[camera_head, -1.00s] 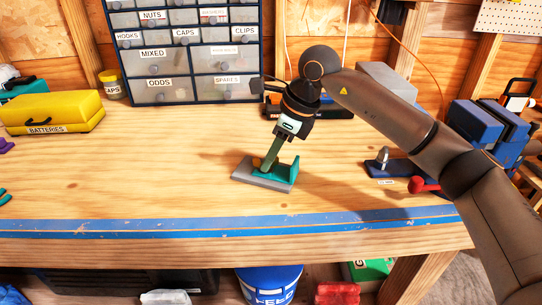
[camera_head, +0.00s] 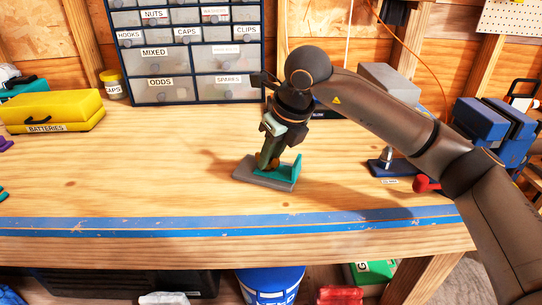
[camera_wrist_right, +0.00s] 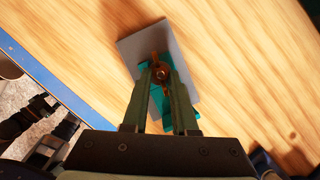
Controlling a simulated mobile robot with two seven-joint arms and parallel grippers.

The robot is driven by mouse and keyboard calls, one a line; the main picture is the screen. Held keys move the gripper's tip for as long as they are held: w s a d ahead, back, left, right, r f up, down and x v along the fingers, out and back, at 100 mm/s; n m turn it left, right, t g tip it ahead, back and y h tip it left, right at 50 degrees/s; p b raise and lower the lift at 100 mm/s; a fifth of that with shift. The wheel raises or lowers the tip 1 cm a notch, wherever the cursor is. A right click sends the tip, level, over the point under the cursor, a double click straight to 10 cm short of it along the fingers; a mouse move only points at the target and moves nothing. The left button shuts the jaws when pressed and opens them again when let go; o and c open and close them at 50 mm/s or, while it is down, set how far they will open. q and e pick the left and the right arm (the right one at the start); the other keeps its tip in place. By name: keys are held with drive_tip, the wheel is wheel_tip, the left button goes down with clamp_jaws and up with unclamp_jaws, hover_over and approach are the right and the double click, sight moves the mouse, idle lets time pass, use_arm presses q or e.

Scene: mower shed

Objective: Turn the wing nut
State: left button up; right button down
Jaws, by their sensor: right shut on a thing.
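The wing nut (camera_wrist_right: 160,68) is a small brass-orange piece on a teal bracket fixed to a grey base plate (camera_head: 262,181). The base plate lies on the workbench, near the middle of the head view. My right gripper (camera_head: 268,163) points down at the bracket from above. In the right wrist view its two fingers (camera_wrist_right: 161,78) are closed on the wing nut, with one wing sticking out beyond the fingertips. The teal bracket (camera_head: 287,168) shows beside the fingers. In the head view the fingers partly hide the nut. My left gripper is not in view.
A yellow batteries case (camera_head: 52,112) sits at the left of the bench. A drawer cabinet (camera_head: 186,50) stands behind. A blue tool with a red knob (camera_head: 424,184) is at the right. The bench front with blue tape (camera_head: 150,228) is clear.

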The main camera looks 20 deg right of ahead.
idle(0.3)
drive_tip(key=c, duration=0.7)
unclamp_jaws()
drive_tip(key=shift+r, duration=0.1)
drive_tip(key=v, duration=1.2)
drive_tip(key=shift+r+p, duration=0.2)
drive_tip(key=shift+p, duration=0.1)
